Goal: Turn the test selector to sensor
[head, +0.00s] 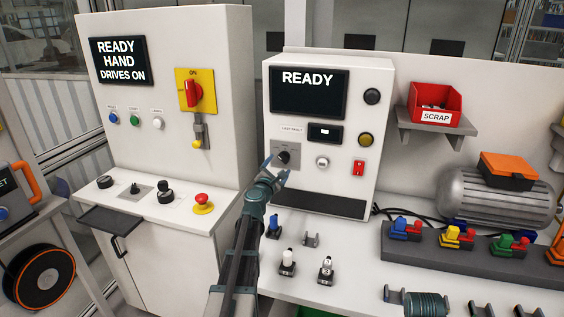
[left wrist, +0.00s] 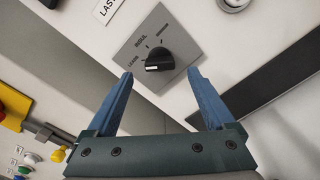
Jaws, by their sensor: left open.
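The test selector is a black knob (head: 283,157) on a grey square plate on the front of the white test cabinet, below the READY screen. In the left wrist view the knob (left wrist: 160,57) shows close up, with small printed labels on the plate, one reading INSUL. A white mark shows on the knob; which label it points at I cannot tell for sure. My left gripper (head: 277,167) is open and empty in front of the plate. In the left wrist view its blue fingers (left wrist: 160,75) stand apart, one to each side below the knob, not touching it. My right gripper is not in view.
A small display (head: 325,134), a white button (head: 322,162) and a red switch (head: 358,167) sit right of the selector. A control cabinet (head: 170,60) stands left. Small parts (head: 288,262) stand on the bench below; a motor (head: 495,195) lies right.

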